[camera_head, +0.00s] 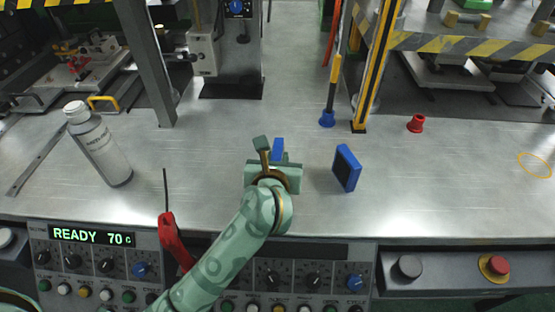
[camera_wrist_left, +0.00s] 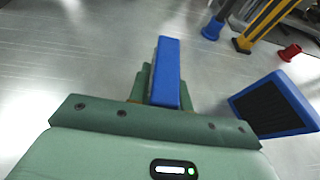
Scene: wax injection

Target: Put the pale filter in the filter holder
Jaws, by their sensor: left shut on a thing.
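My left gripper (camera_head: 272,160) is shut on a narrow blue piece (camera_head: 277,148), held above the bench. In the left wrist view this blue piece (camera_wrist_left: 166,72) stands out between the green fingers. Only blue sides of it show, so I cannot tell whether it is the pale filter. A blue-framed square with a dark face (camera_head: 346,168) stands on the bench to the right of the gripper, apart from it; it also shows in the left wrist view (camera_wrist_left: 273,105). I see no pale face and cannot make out the filter holder. My right gripper is not in view.
A grey bottle (camera_head: 100,145) stands at left. A red-handled tool (camera_head: 172,238) is at the front edge by the control panel (camera_head: 95,262). A striped post (camera_head: 372,70), a blue-footed rod (camera_head: 328,118) and a red cup (camera_head: 416,123) are behind. The right bench is largely clear.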

